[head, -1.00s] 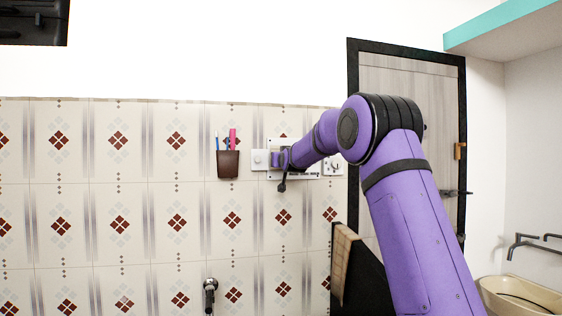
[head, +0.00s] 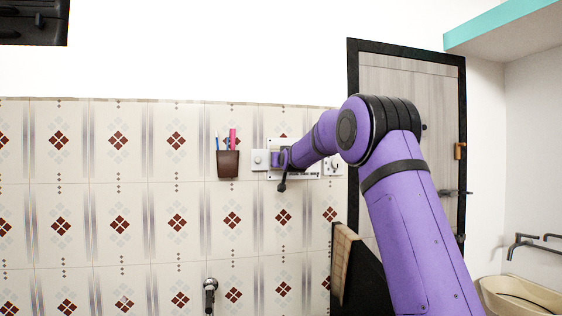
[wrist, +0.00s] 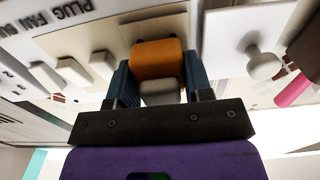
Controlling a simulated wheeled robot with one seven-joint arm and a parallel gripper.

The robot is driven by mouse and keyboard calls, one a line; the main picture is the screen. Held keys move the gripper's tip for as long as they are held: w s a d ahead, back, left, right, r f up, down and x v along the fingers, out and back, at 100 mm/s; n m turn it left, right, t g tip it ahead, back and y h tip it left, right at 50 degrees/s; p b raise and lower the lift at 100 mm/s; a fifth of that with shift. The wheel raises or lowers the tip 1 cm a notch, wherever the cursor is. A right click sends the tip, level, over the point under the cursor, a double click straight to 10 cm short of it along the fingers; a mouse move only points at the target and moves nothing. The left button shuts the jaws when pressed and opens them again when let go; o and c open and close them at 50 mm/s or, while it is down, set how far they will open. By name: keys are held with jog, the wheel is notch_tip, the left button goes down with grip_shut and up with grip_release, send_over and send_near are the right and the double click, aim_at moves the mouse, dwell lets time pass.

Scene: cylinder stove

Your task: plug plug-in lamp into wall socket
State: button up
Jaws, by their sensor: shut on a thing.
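The plug-in lamp, an orange and whitish block (wrist: 157,60), sits between the two blue-grey fingers of my gripper (wrist: 157,82) in the wrist view. My gripper is shut on it. The lamp is up against or very near the white switch panel (wrist: 75,25), which has "PLUG" lettering and several switches. Socket holes are hidden, so I cannot tell whether the lamp touches or enters the socket. In the head view, the panel (head: 274,145) is mostly covered by my purple wrist, and the lamp cannot be made out.
A white plate with a round knob (head: 259,159) is left of the panel; it also shows in the wrist view (wrist: 265,64). A brown pen holder (head: 228,164) hangs further left. A tap (head: 210,291) is lower on the tiles. A door (head: 410,80) stands right.

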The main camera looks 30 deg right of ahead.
jog(key=shift+w+d, duration=0.1)
jog(key=shift+w, duration=0.3)
jog(key=o, duration=0.9)
jog(key=shift+o, duration=0.2)
jog(key=v, duration=1)
jog(key=shift+s, duration=0.4)
jog(key=s+a+f+n+g+y, duration=0.1)
jog(key=s+a+f+g+y, duration=0.15)
jog(key=s+a, duration=0.65)
jog(key=s+a+f+n+g+y, duration=0.1)
jog(key=s+a+f+g, duration=0.25)
jog(key=s, duration=0.95)
jog(key=s+a+f+g, duration=0.2)
jog(key=s+f, duration=0.2)
jog(key=s, duration=0.5)
jog(key=s+a+f+g+y, duration=0.1)
jog(key=s+f, duration=0.3)
jog(key=s, duration=0.5)
jog(key=s+a+f+n+g, duration=0.1)
jog(key=s+a+f+g, duration=0.2)
jog(key=s, duration=0.6)
notch_tip(320, 180, down, 2)
jog(key=shift+a, duration=0.6)
